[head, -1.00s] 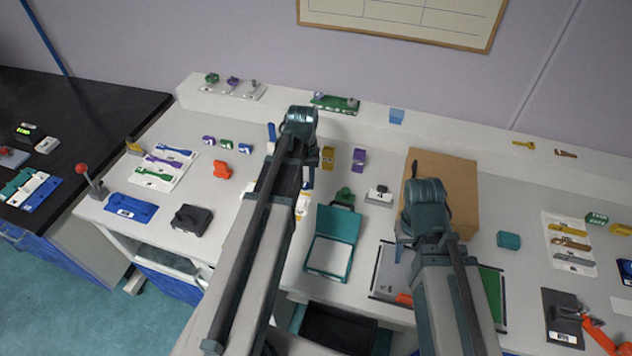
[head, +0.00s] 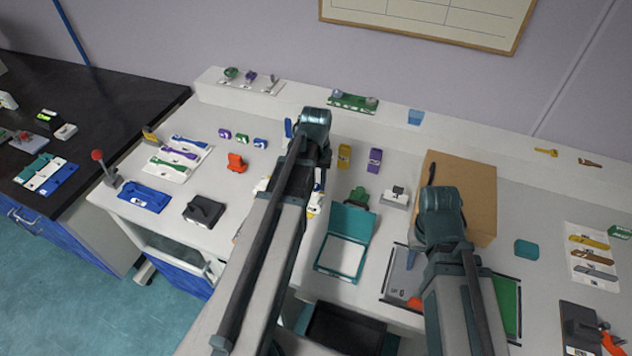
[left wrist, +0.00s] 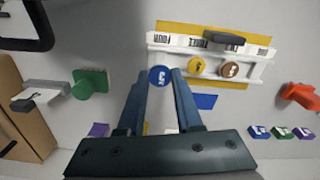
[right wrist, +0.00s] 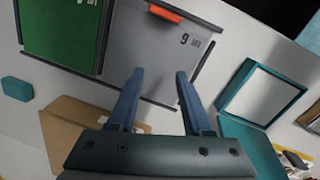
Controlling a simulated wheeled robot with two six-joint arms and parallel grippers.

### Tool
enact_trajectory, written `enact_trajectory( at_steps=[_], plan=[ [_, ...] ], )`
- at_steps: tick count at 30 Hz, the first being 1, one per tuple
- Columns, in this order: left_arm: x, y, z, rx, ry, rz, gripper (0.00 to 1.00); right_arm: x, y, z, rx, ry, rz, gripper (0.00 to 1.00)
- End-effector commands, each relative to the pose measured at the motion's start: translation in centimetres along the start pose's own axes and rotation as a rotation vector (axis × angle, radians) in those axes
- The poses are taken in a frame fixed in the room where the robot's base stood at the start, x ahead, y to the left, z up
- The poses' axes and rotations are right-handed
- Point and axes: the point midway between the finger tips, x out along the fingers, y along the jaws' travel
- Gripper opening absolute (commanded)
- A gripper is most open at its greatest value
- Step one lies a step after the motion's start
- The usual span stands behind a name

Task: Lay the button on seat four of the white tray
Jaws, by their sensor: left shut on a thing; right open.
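The blue button (left wrist: 160,75) has a white mark on its face. My left gripper (left wrist: 160,78) is shut on it, with the button between its fingertips. The white tray (left wrist: 258,71) lies just beyond, with a yellow strip behind it and seat labels, FOUR at the left end in the left wrist view. The button is by the FOUR end; I cannot tell whether it touches the tray. A yellow button (left wrist: 196,66) and a brown button (left wrist: 229,69) sit in other seats. In the head view my left arm hides most of the tray. My right gripper (right wrist: 160,75) is open and empty.
A teal open box (head: 341,255), a green block (left wrist: 91,83) and a cardboard box (head: 470,190) stand nearby. A grey and green board (right wrist: 120,45) is below my right gripper.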

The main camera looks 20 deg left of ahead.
Motion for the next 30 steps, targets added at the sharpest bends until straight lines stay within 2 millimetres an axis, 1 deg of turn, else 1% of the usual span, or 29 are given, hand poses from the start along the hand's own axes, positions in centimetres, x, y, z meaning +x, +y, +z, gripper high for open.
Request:
enact_trajectory(
  at_steps=[1, 3, 10, 30],
  plan=[
    [0.9, 0.0, 0.0, 0.000, 0.000, 0.000, 0.00, 0.9, -0.1, -0.1, 0.000, 0.000, 0.000, 0.50],
    [1.6, 0.0, 0.0, 0.000, 0.000, 0.000, 0.00, 1.6, -0.1, -0.1, 0.000, 0.000, 0.000, 0.50],
    [3.2, 0.0, 0.0, 0.000, 0.000, 0.000, 0.00, 3.2, -0.3, -0.2, 0.000, 0.000, 0.000, 0.50],
    [3.6, 0.0, 0.0, 0.000, 0.000, 0.000, 0.00, 3.6, -0.3, -0.2, 0.000, 0.000, 0.000, 0.50]
  ],
)
